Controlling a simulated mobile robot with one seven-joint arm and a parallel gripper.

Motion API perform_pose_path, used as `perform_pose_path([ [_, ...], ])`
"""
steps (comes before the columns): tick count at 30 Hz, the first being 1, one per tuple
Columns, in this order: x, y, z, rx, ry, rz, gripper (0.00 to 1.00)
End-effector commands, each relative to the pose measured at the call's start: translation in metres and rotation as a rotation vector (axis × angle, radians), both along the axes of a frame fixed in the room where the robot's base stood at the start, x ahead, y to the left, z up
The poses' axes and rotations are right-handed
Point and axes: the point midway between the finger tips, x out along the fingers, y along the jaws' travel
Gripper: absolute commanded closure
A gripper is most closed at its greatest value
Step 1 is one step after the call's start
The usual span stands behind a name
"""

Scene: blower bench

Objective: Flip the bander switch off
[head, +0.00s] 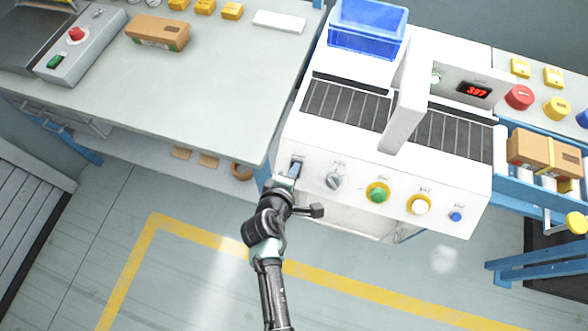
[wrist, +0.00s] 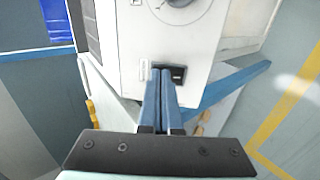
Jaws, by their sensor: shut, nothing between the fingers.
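The bander is a white machine (head: 300,135) with an arch over a dark roller bed and a red-lit display. Its front panel carries a black switch (wrist: 179,73) at the left end, seen in the wrist view. My gripper (head: 294,169) is at this switch, its two blue fingers together and empty. In the wrist view the fingertips (wrist: 160,72) overlap the left and middle of the switch and hide part of it. I cannot tell whether they touch it, nor which way it is set.
Right of the switch the panel has a grey knob (head: 333,181), a green button (head: 378,192), a white button (head: 419,205) and a small blue button (head: 456,217). A bench (head: 225,90) adjoins on the left. A blue bin (head: 367,28) stands behind. The floor in front is clear.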

Motion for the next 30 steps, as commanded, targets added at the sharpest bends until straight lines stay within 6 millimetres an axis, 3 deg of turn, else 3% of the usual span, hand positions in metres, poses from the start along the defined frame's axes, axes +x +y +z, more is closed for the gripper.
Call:
perform_pose_path([
  [17,0.006,-0.001,-0.001,0.001,0.000,0.001,1.00],
  [30,0.005,-0.001,0.015,0.001,0.000,0.001,1.00],
])
